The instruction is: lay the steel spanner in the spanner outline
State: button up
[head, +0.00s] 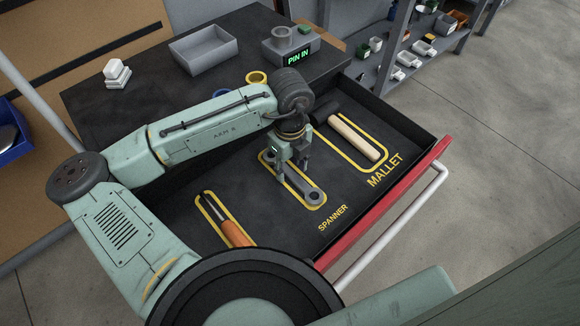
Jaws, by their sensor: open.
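The steel spanner (314,195) is grey, with a ring end at the near right. It lies in the drawer within the yellow spanner outline (322,206), lined up along it. The word SPANNER is printed just in front of the outline. My gripper (292,170) points down over the spanner's far half, with its fingers open at either side of it. The gripper hides part of the spanner's shaft and far end. I cannot tell whether the fingers touch it.
A mallet (353,137) with a pale handle lies in its outline to the right. An orange-handled tool (236,234) lies in another outline to the left. The open drawer has a red front (385,207). A grey tray (203,48) and a PIN IN device (291,47) stand on the bench.

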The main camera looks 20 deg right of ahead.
aim_at(290, 172)
notch_tip(290, 172, up, 11)
jog(key=shift+r, duration=0.2)
dwell(0.5)
